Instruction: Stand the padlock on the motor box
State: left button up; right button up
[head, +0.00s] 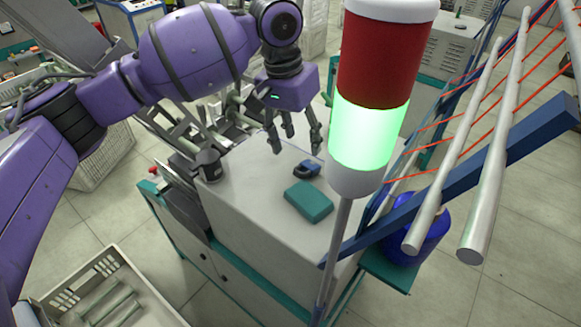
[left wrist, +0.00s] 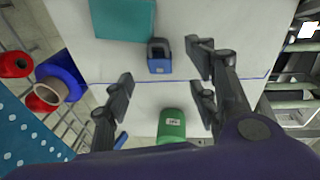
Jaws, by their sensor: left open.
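The padlock (head: 313,166) has a blue body and a dark shackle. It lies on the pale top of the motor box (head: 258,205), apparently flat, with its shackle toward the left in the head view. The padlock also shows in the left wrist view (left wrist: 159,66), beyond the fingertips. My left gripper (head: 293,147) is open and empty above the box top, close to the padlock. In the left wrist view the fingers (left wrist: 160,84) are spread wide, with the padlock apart from them. My right gripper is not in view.
A teal block (head: 309,201) lies beside the padlock. A dark cylinder (head: 208,166) stands at the box's left edge. A signal tower (head: 372,100), lit green, and a blue-framed rod rack (head: 475,165) stand at right. A green container (left wrist: 172,124) shows in the wrist view.

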aim_at(307, 166)
pick_arm(q)
jog(key=shift+f, duration=0.2)
jog(key=f, duration=0.2)
jog(key=d+f, duration=0.1)
jog(key=f, duration=0.2)
jog(key=d+f, duration=0.1)
jog(key=f, duration=0.1)
jog(key=shift+w+f, duration=0.15)
jog(key=shift+w, duration=0.1)
jog(key=c, duration=1.3)
jog(key=shift+c, duration=0.2)
